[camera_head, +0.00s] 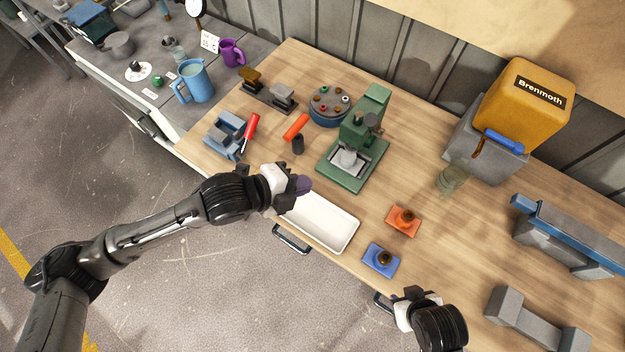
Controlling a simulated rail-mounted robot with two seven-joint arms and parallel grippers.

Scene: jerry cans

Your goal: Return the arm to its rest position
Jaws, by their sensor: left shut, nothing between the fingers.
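My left arm reaches in from the left over the front edge of the wooden workbench (330,268). My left gripper (300,182) is shut and empty, above the back left corner of a white tray (322,226). A small dark purple thing (305,186) shows right at its fingertips; it is partly hidden and I cannot tell what it is. My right gripper (414,294) is at the bottom, by the bench's front edge and in front of a blue block with a dark knob (380,260). Its fingers are too small and dark to tell whether they are open.
An orange block (403,221), a green press (354,150), a round blue holder (331,106), a red-handled tool (250,132) and a blue vise (224,134) stand on the bench. A yellow can (522,105), glass jar (453,178) and grey stands (535,322) are right. Floor front-left is clear.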

